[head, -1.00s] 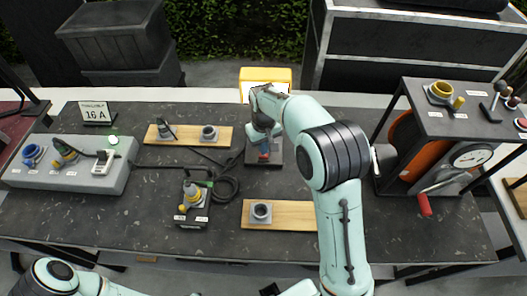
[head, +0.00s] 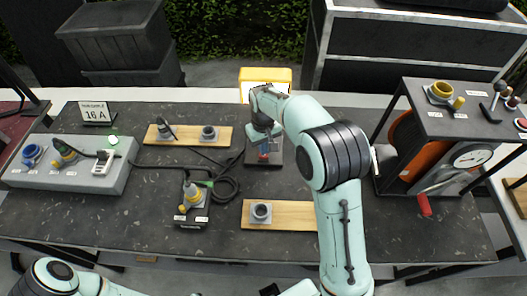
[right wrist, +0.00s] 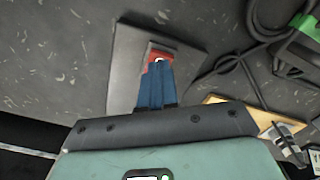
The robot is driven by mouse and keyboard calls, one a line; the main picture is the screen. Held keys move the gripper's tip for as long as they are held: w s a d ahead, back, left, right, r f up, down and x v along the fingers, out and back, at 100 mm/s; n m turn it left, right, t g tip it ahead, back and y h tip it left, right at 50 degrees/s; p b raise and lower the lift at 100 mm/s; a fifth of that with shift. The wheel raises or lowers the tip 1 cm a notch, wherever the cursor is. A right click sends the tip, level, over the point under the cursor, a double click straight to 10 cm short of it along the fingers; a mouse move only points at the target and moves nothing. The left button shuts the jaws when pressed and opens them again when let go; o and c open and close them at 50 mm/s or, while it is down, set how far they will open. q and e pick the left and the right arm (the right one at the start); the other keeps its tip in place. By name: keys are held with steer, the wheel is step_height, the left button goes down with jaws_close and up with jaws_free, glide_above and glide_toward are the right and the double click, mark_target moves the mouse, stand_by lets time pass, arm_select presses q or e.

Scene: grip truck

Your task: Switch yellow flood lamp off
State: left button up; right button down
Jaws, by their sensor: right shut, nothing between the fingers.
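The yellow flood lamp (head: 265,74) stands at the back edge of the dark table; a bright white strip of its face shows, the rest hidden behind my right arm. In front of it, a dark grey base plate (head: 272,162) lies on the table. In the right wrist view the plate (right wrist: 127,66) carries a red switch (right wrist: 160,51). My right gripper (right wrist: 157,66) is shut and empty, pointing down, its blue fingertips over or against the red switch; I cannot tell whether they touch. The fingers hide part of the switch.
Wooden boards (head: 288,214) with grey sockets lie nearby. A black cable (head: 222,188) coils left of the plate, by a box with a yellow plug (head: 190,196). A grey socket strip (head: 75,175) is at the left. A shelf with an orange reel (head: 405,148) stands at the right.

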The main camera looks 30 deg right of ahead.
arm_select(q)
steer(key=shift+s+f+b, duration=0.4)
steer(key=shift+f+b, duration=0.05)
steer(key=shift+f, duration=0.15)
arm_select(e)
steer(key=shift+f, duration=1.05)
arm_select(q)
steer(key=shift+w+r, duration=0.1)
steer(key=shift+r, duration=0.05)
arm_select(e)
steer(key=shift+r, duration=0.15)
steer(key=shift+r+p, duration=0.85)
steer(key=shift+r, duration=0.45)
steer(key=shift+r+p, duration=1.05)
steer(key=shift+r, duration=1.1)
arm_select(q)
steer(key=w+r, duration=0.4)
steer(key=shift+r, duration=0.3)
arm_select(e)
steer(key=shift+f, duration=0.1)
arm_select(q)
steer(key=shift+s, duration=0.1)
